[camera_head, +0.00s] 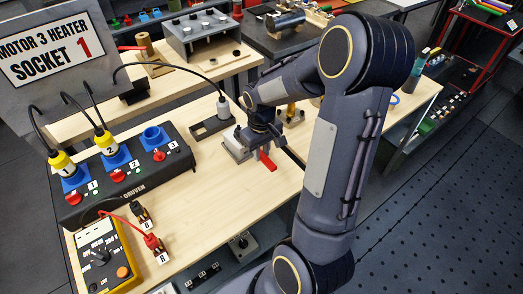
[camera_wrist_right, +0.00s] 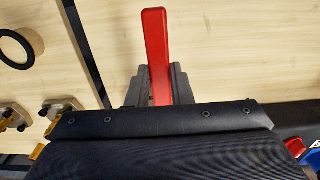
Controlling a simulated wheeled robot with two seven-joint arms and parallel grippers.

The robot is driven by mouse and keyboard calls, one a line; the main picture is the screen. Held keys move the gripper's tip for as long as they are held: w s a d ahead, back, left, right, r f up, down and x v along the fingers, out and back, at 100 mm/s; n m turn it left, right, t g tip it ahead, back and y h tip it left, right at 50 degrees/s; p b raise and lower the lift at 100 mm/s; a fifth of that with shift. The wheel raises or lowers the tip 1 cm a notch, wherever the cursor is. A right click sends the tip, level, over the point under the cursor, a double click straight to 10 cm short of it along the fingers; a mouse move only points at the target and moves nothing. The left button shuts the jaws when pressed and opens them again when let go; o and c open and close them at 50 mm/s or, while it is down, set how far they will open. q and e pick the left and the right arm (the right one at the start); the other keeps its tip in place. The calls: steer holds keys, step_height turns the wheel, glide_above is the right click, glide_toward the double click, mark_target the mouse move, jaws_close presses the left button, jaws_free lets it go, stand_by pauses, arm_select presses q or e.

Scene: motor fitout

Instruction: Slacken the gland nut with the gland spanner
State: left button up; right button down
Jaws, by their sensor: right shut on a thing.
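My right gripper (camera_head: 262,137) is low over the wooden bench, shut on a red-handled tool, which I take to be the gland spanner (camera_head: 267,161). In the right wrist view the red handle (camera_wrist_right: 155,45) sticks out between the two grey fingers (camera_wrist_right: 160,88). A light grey block (camera_head: 236,148) sits on the bench just left of the gripper. I cannot make out the gland nut; the gripper and wrist cover that spot. The spanner's working end is hidden too. My left gripper is not in view.
A black socket box (camera_head: 125,170) with blue sockets and two yellow plugs stands at left. A yellow meter (camera_head: 102,258) is in front of it. A cable ends in a grey connector (camera_head: 223,106) at a dark tray (camera_head: 211,128). The bench's front middle is clear.

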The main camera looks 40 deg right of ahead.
steer(key=shift+w+d, duration=0.15)
steer(key=shift+w, duration=1.3)
stand_by(0.3)
stand_by(0.7)
steer(key=shift+d+n, duration=0.5)
steer(key=shift+n, duration=0.1)
steer(key=shift+d, duration=0.1)
steer(key=shift+d+n, duration=0.35)
steer(key=shift+n, duration=0.25)
steer(key=shift+d, duration=0.1)
